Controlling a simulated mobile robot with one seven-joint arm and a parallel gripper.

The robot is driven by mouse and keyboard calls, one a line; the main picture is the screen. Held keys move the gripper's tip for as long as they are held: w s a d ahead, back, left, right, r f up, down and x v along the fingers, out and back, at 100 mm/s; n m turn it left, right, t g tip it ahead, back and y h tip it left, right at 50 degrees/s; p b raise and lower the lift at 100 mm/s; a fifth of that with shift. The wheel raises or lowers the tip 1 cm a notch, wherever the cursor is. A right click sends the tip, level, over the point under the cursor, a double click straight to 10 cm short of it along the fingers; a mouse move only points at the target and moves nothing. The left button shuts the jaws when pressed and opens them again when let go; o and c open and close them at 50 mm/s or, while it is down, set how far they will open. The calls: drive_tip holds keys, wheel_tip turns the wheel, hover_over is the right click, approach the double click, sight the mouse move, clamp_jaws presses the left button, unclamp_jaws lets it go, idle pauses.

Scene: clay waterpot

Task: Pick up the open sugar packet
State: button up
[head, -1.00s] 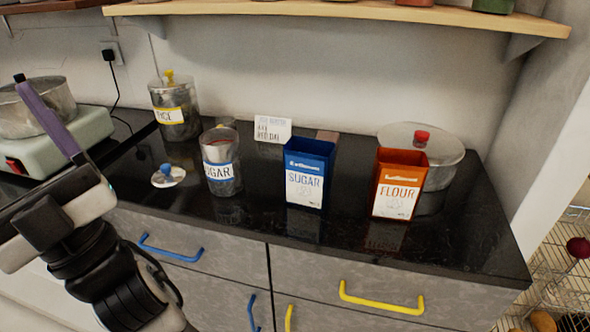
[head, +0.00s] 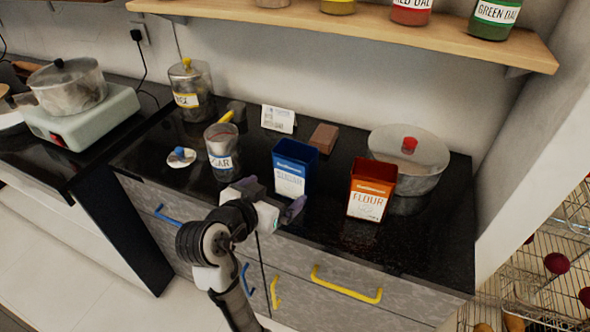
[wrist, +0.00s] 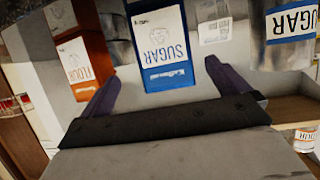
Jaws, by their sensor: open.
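The open blue sugar packet (head: 291,172) stands upright on the black counter, with a white label on its front. In the wrist view the sugar packet (wrist: 165,45) shows ahead, lined up between the two purple fingers. My gripper (head: 276,195) is open and empty, in front of the packet near the counter's front edge. The gripper also shows in the wrist view (wrist: 163,78), with its fingers on either side of the packet in the picture. I cannot tell the exact gap to the packet.
The orange flour packet (head: 371,190) stands to the right, before a lidded pot (head: 425,155). A glass sugar jar (head: 221,145) stands to the left, its lid (head: 181,156) beside it. A brown block (head: 323,138) lies behind. A shelf (head: 400,30) hangs above.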

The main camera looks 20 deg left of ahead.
sight(291, 179)
drive_tip(key=x, duration=0.6)
drive_tip(key=shift+w+p, duration=0.1)
drive_tip(key=shift+p, duration=0.2)
drive_tip(key=shift+a+p+x, duration=0.15)
drive_tip(key=shift+p+x, duration=0.3)
drive_tip(key=shift+x, duration=1)
drive_tip(key=shift+a+p+x, duration=0.15)
drive_tip(key=shift+p+x, duration=0.3)
drive_tip(key=shift+x, duration=1)
drive_tip(key=c, duration=1)
wheel_tip(291, 179, up, 20)
drive_tip(key=b, duration=0.1)
